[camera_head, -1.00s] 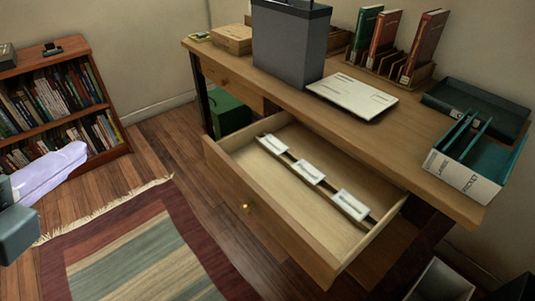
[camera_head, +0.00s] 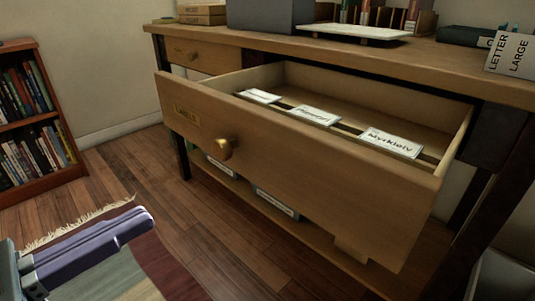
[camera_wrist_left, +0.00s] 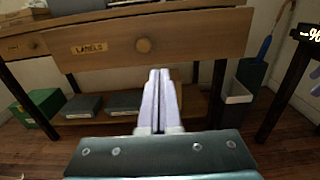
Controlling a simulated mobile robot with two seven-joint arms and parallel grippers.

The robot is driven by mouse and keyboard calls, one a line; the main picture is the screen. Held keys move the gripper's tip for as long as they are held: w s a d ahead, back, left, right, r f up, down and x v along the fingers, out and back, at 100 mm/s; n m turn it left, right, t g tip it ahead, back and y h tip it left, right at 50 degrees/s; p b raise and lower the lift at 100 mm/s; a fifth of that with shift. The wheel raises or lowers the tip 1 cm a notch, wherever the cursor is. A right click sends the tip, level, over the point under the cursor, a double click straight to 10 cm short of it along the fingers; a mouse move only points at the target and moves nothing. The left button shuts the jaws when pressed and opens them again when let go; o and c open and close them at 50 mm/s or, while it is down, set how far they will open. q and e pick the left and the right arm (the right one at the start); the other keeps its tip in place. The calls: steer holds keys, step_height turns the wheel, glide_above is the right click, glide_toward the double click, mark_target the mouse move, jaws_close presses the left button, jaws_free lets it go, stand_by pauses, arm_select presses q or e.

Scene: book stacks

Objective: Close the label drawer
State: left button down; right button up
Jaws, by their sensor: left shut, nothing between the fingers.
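The label drawer (camera_head: 300,165) is pulled well out of the desk in the head view. In the left wrist view the drawer front (camera_wrist_left: 190,40) and knob (camera_wrist_left: 144,46) are above and beyond my fingers. My left gripper (camera_head: 145,217) is shut and empty, in front of the drawer and apart from it, lower left of the knob; its fingertips also show in the left wrist view (camera_wrist_left: 159,75).
The desk top (camera_head: 260,40) holds a grey box, a white tablet-like slab (camera_head: 365,32) and a book rack. A bookcase (camera_head: 35,125) stands at left. A lower shelf (camera_head: 290,225) holds grey boxes. A waste bin (camera_wrist_left: 237,97) is right of the drawer. Floor and rug lie clear in front.

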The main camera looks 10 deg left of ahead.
mark_target(253, 159)
arm_select(q)
steer(key=b+x, duration=0.1)
steer(key=x, duration=1.3)
arm_select(e)
steer(key=shift+f, duration=0.55)
steer(key=shift+d, duration=0.1)
